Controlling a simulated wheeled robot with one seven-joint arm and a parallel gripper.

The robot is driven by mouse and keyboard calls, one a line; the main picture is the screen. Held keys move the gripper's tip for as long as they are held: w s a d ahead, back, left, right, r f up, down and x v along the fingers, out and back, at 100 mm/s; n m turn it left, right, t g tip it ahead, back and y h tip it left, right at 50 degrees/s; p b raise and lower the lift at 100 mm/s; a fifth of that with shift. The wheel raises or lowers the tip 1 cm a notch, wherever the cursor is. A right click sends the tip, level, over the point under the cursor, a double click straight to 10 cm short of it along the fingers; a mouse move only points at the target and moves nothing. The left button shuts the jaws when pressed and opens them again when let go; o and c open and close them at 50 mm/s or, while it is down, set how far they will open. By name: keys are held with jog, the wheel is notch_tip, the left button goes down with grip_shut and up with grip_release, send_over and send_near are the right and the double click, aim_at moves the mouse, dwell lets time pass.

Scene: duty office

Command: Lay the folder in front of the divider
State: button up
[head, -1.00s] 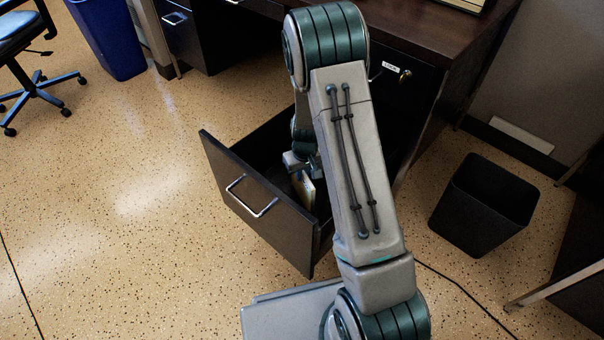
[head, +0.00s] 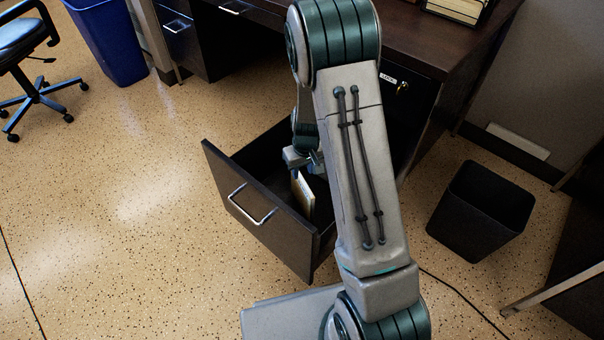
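A desk drawer (head: 250,212) is pulled open, with a dark front panel and a silver handle. A thin, pale, upright item (head: 304,196), seemingly the folder, shows inside the drawer behind its front panel. My gripper (head: 304,162) is in the drawer opening at the top of this item. My arm hides the item's right side and much of the drawer. The fingertips are small and partly covered, so I cannot tell whether they are shut on it. I cannot make out the divider.
The dark desk (head: 425,40) stands over the drawer, with a lock on the panel beside it. A black waste bin (head: 480,212) stands on the floor at right. A blue bin (head: 108,40) and an office chair (head: 28,75) are at upper left. The floor at left is clear.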

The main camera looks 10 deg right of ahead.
jog(key=s+a+r+m+p, duration=0.1)
jog(key=s+r, duration=0.4)
jog(key=r, duration=0.4)
jog(key=s+r+p, duration=0.1)
jog(key=s+r, duration=0.4)
jog(key=r, duration=0.4)
jog(key=s+r+m, duration=0.1)
jog(key=s+r, duration=0.5)
jog(key=s, duration=0.7)
jog(key=shift+d, duration=0.2)
jog(key=shift+w, duration=0.1)
